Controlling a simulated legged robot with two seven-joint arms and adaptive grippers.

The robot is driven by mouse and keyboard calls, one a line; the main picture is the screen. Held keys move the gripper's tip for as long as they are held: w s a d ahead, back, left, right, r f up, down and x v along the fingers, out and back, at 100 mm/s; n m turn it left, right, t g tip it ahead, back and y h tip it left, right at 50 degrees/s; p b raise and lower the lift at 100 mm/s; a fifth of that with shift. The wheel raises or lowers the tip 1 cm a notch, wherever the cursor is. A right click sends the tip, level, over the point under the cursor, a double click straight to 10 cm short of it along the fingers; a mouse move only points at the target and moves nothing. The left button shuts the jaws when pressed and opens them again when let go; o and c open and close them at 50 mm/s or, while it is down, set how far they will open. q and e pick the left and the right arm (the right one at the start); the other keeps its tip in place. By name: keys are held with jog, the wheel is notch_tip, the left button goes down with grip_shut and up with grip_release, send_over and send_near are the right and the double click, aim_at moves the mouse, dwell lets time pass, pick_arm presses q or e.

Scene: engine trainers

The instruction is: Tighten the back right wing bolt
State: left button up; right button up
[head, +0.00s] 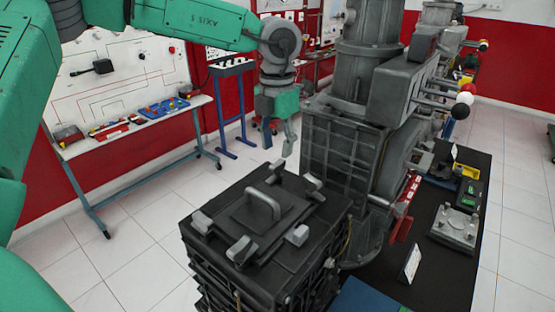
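A black crate-like box (262,282) stands at the lower middle, with a black lid that has a grey handle (264,201). Several grey wing bolts sit around the lid: at the left (201,222), front (241,250), right (298,234), back (278,168) and back right (312,183). The back right one is beside the grey machine's base. My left gripper (279,147) hangs with its fingers down, above and behind the lid's back edge, apart from the bolts. Its fingers look spread and nothing shows between them. My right gripper is not in view.
A large grey machine (340,140) with ball-ended levers (460,111) stands close behind and right of the box. A black table (440,270) holding small parts is at right. A white bench (140,122) with trainer boards is at left. White floor lies between.

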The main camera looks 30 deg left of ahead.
aim_at(276, 162)
pick_arm(q)
notch_tip(276, 162, up, 7)
dwell(0.3)
jog(key=shift+a, duration=0.1)
dwell(0.4)
